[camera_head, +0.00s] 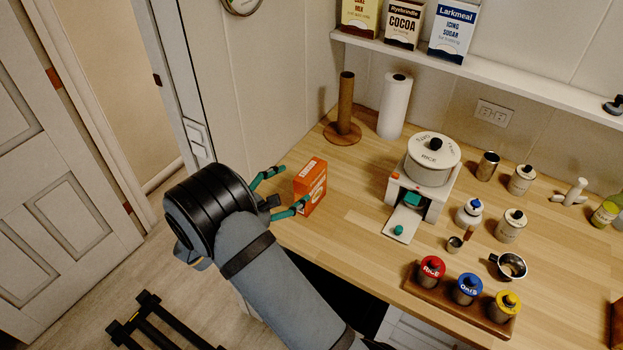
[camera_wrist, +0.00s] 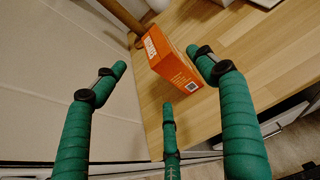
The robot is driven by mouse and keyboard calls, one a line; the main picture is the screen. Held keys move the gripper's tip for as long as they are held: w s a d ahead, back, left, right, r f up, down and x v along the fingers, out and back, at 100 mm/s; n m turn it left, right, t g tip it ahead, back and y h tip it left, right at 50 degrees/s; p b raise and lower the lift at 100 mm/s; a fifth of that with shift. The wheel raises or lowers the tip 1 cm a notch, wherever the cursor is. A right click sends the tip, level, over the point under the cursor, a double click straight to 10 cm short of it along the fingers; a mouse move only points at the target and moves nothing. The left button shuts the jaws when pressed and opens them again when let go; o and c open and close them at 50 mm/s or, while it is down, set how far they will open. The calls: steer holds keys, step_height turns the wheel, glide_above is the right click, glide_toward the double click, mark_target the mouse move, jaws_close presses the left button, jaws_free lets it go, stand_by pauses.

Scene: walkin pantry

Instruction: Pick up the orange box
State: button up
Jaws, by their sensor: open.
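The orange box (camera_head: 311,186) stands upright on the left end of the wooden counter, with a white label on its side. It also shows in the wrist view (camera_wrist: 169,58), beyond and between the fingers. My gripper (camera_head: 280,192) is open, with green fingers reaching toward the box from the left in the head view. In the wrist view my gripper (camera_wrist: 162,75) has a finger at left, one at right and a third low in the middle. The right fingertip appears close to the box; I cannot tell whether it touches.
A wooden paper-towel post (camera_head: 345,110) and a white roll (camera_head: 394,106) stand behind the box. Several canisters and jars fill the counter's right side. The wall (camera_head: 262,75) is close at the back left. Bare counter (camera_head: 350,215) lies right of the box.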

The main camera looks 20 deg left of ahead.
mark_target(303, 179)
steer(key=p+x, duration=0.4)
steer(key=x, duration=0.5)
steer(key=shift+w+a+f, duration=0.1)
steer(key=shift+f, duration=0.2)
steer(key=shift+c, duration=1.1)
steer(key=c, duration=1.1)
steer(key=shift+r, duration=0.2)
steer(key=shift+c, duration=0.7)
